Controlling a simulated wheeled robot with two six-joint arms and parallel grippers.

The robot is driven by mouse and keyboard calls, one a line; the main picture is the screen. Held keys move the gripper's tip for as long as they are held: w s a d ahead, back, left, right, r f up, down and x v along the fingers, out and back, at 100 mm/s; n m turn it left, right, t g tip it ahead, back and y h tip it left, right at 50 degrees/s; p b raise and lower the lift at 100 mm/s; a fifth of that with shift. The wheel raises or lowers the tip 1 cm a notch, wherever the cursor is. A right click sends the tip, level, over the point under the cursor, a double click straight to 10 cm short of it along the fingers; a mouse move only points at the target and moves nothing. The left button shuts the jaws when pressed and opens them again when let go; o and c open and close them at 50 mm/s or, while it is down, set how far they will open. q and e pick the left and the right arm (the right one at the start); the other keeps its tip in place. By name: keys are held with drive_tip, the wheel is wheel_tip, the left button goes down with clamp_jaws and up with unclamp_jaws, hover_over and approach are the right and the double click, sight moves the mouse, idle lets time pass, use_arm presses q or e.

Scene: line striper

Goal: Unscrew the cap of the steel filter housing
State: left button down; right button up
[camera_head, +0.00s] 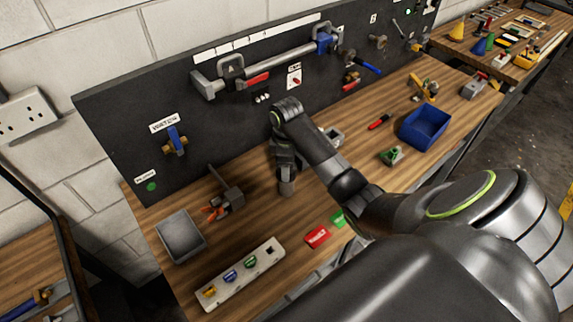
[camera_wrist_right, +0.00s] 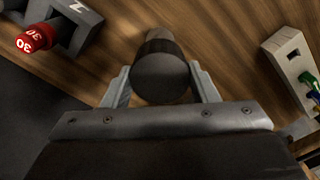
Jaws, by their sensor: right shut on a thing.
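The steel filter housing (camera_head: 287,187) stands on the wooden bench as a small grey cylinder, partly hidden under my right gripper. In the right wrist view I look down on the round, dark grey cap (camera_wrist_right: 161,80), with a darker band and lighter grey body (camera_wrist_right: 160,37) beyond it. My right gripper (camera_head: 284,168) comes down over the housing from above. Its two fingers sit on either side of the cap in the right wrist view and are shut on it. Whether the cap has turned cannot be told. My left gripper is not in view.
A grey tray (camera_head: 181,237) and white strip with coloured pieces (camera_head: 241,273) lie left and front. A blue bin (camera_head: 424,127) stands right. The black tool board (camera_head: 120,125) rises behind. A red knob (camera_wrist_right: 38,37) sits nearby.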

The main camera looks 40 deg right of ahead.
drive_tip(key=n, duration=0.4)
drive_tip(key=shift+n, duration=0.3)
drive_tip(key=o, duration=1.2)
drive_tip(key=shift+c, duration=0.9)
drive_tip(key=m, duration=0.5)
